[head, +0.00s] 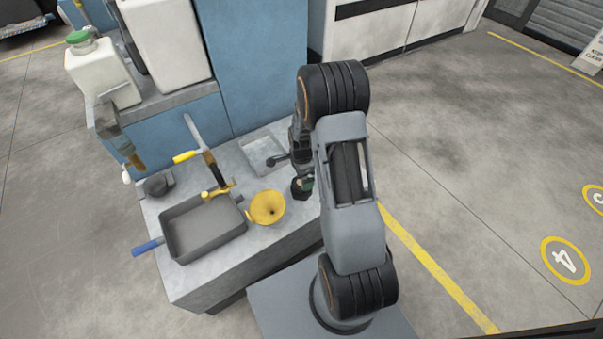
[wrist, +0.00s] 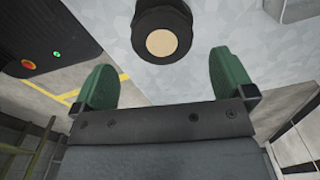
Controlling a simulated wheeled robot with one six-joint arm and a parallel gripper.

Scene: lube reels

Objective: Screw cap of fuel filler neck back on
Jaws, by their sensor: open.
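My gripper (wrist: 163,72) is open and empty in the wrist view, its two green fingers wide apart. A dark round piece with a tan disc face (wrist: 169,43) stands just beyond the fingertips, between them and apart from both. I cannot tell whether it is the cap or the filler neck. In the head view my gripper (head: 307,183) is mostly hidden behind my arm, low over the right part of the grey bench. A small dark piece (head: 298,190) shows beside it. A black round piece (head: 158,185) sits at the bench's left end; I cannot tell what it is.
Floor at right is clear.

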